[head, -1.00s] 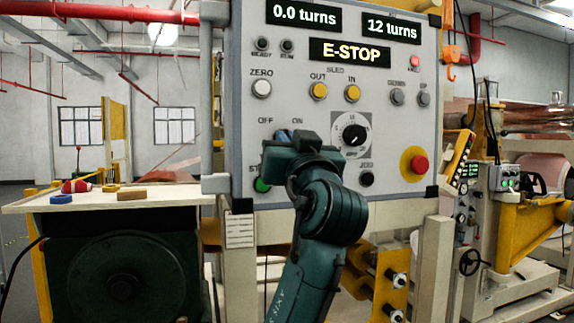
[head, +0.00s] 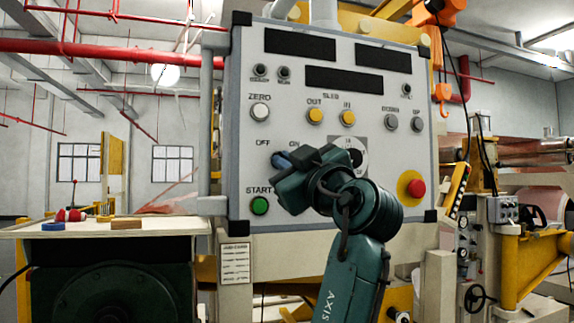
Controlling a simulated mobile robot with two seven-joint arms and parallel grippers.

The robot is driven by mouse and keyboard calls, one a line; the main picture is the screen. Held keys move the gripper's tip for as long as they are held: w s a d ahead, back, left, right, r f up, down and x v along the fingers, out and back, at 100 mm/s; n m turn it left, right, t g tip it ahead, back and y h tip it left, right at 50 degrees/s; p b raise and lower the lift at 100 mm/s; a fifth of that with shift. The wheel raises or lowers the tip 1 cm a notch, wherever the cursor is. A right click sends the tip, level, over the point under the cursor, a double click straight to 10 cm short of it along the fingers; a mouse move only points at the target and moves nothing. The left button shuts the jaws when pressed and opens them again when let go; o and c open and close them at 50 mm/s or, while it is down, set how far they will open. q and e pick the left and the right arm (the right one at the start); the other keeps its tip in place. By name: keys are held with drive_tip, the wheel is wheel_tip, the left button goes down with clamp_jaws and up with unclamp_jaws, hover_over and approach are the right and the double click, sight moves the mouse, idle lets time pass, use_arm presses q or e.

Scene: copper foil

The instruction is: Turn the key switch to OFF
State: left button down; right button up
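The grey control panel (head: 345,100) fills the middle of the head view. Its OFF label (head: 263,142) and ON label (head: 294,142) show above the key switch area. The finger gap is hidden. The panel's displays are dark.
The green START button (head: 259,206) is below left of the gripper. The red emergency button (head: 416,188) on its yellow disc is at right. The dial (head: 352,158) is partly covered by my arm. A table (head: 170,227) stands at left.

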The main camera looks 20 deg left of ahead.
idle(0.4)
use_arm(q)
drive_tip(key=c, duration=1.6)
unclamp_jaws()
use_arm(e)
drive_tip(key=shift+s+f, duration=0.15)
drive_tip(key=shift+f, duration=0.1)
use_arm(q)
drive_tip(key=b+v, duration=0.2)
drive_tip(key=v, duration=1.1)
drive_tip(key=shift+d+b, duration=0.1)
drive_tip(key=shift+b, duration=0.3)
use_arm(e)
drive_tip(key=shift+w+a+f+m, duration=0.2)
drive_tip(key=shift+f+m, duration=0.1)
drive_tip(key=shift+f, duration=0.35)
